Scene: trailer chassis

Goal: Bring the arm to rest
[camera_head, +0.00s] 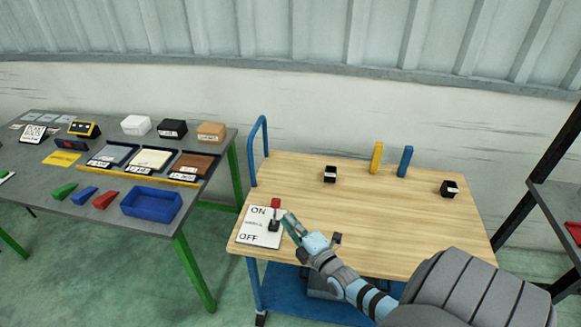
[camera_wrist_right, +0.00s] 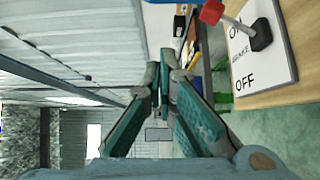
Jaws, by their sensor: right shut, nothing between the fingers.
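My right arm reaches in from the lower right of the head view. Its gripper (camera_head: 287,222) is shut and empty, close beside the brake lever (camera_head: 275,204), a red knob on a black base. I cannot tell from the head view whether they touch. In the right wrist view the shut fingers (camera_wrist_right: 162,85) point away from the lever's red knob (camera_wrist_right: 211,11), with a gap between. The lever stands on a white panel (camera_head: 249,228) marked ON and OFF, its knob leaning to the ON side. My left gripper is not in view.
The panel lies on a wooden-topped blue cart (camera_head: 400,235). Two black blocks, a yellow post (camera_head: 376,158) and a blue post (camera_head: 405,162) stand farther back. A grey table (camera_head: 100,185) with trays and boxes is at left. A dark shelf (camera_head: 556,205) stands at right.

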